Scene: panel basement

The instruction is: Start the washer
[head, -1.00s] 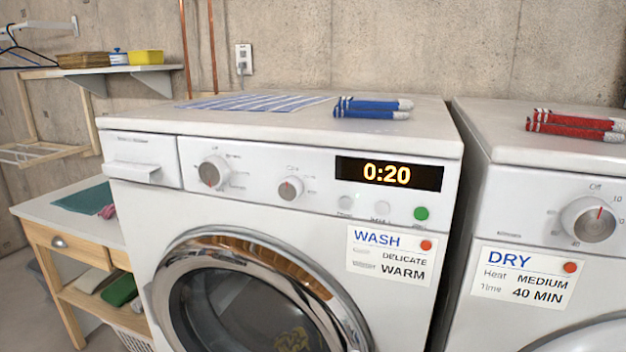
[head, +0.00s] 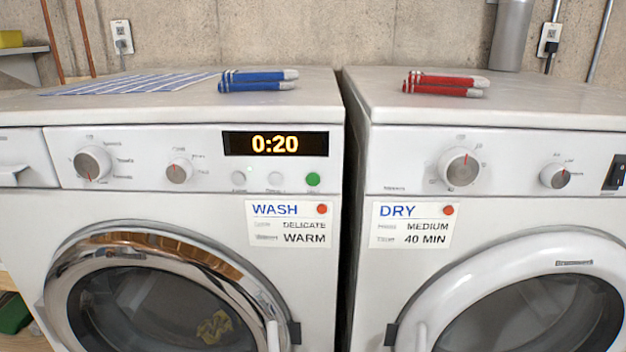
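The washer (head: 30,225) stands on the left in the head view, a white front loader with a chrome-rimmed round door (head: 180,262) that looks closed. A yellowish cloth (head: 213,327) shows through its glass. The display (head: 276,143) reads 0:20. A green button (head: 313,179) sits below the display's right end, with two pale buttons to its left. A large dial (head: 92,163) and a smaller dial (head: 179,171) are left of the display. A card (head: 289,224) under the buttons reads WASH, DELICATE, WARM. Neither of my grippers is in view.
A white dryer (head: 400,280) stands on the right across a narrow dark gap, with a DRY card (head: 411,225), dials and a black switch (head: 615,173). Blue gloves or socks (head: 258,80) and a striped cloth (head: 130,84) lie on the washer, a red pair (head: 445,84) on the dryer.

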